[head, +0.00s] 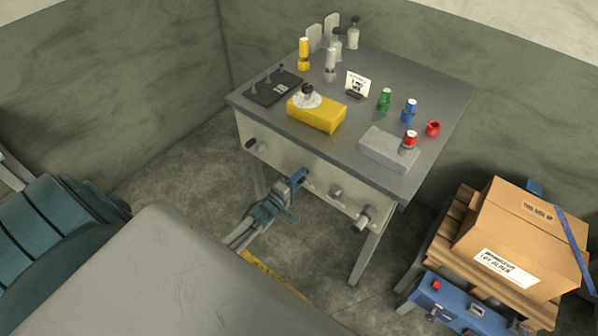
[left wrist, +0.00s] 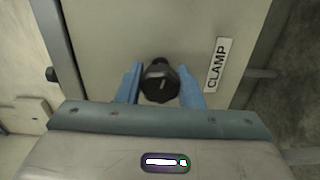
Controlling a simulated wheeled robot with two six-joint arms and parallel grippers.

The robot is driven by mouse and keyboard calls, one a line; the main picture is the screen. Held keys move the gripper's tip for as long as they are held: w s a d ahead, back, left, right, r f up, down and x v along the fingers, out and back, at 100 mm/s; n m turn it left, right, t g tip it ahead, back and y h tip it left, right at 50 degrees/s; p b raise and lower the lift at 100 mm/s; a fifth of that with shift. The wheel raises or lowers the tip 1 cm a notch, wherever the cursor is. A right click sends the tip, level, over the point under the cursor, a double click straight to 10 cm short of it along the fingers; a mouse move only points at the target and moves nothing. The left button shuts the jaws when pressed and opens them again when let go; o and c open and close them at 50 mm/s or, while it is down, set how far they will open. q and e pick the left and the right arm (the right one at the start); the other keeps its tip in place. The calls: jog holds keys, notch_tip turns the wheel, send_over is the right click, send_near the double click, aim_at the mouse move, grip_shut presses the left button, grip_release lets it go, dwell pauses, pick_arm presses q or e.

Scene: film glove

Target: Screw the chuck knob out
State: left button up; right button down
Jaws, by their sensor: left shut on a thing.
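My left gripper (head: 298,182) reaches the front panel of the grey workbench (head: 237,98). In the left wrist view its two blue fingers (left wrist: 160,88) are shut on a dark, faceted knob (left wrist: 158,78), one finger on each side. A white label reading "CLAMP" (left wrist: 218,65) is on the panel just right of this knob. In the head view the gripper hides the held knob. Other knobs show on the panel: one at left (head: 262,147), one right of the gripper (head: 336,191) and one at far right (head: 364,217). No label reading "chuck" is legible. My right gripper is not in view.
On the bench top are a yellow block (head: 318,117), a dark plate (head: 272,88), a grey block (head: 385,150) and several small coloured pieces. A cardboard box (head: 525,235) on a pallet stands at right. Open floor lies left of the bench.

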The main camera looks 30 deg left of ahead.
pick_arm(q)
jog(key=n+p, duration=0.1)
jog(key=n, duration=0.3)
jog(key=shift+w+r, duration=0.1)
jog(key=shift+r, duration=0.1)
jog(key=shift+n+p, duration=0.3)
jog(key=shift+n, duration=1.9)
jog(key=shift+r, duration=0.1)
jog(key=o, duration=0.8)
jog(key=shift+c, duration=0.2)
jog(key=shift+o, duration=1)
jog(key=shift+w+f, duration=0.1)
jog(key=shift+f, duration=0.1)
jog(key=s+b, duration=0.2)
jog(key=s, duration=0.8)
jog(key=shift+s+a, duration=0.35)
jog(key=shift+s, duration=0.05)
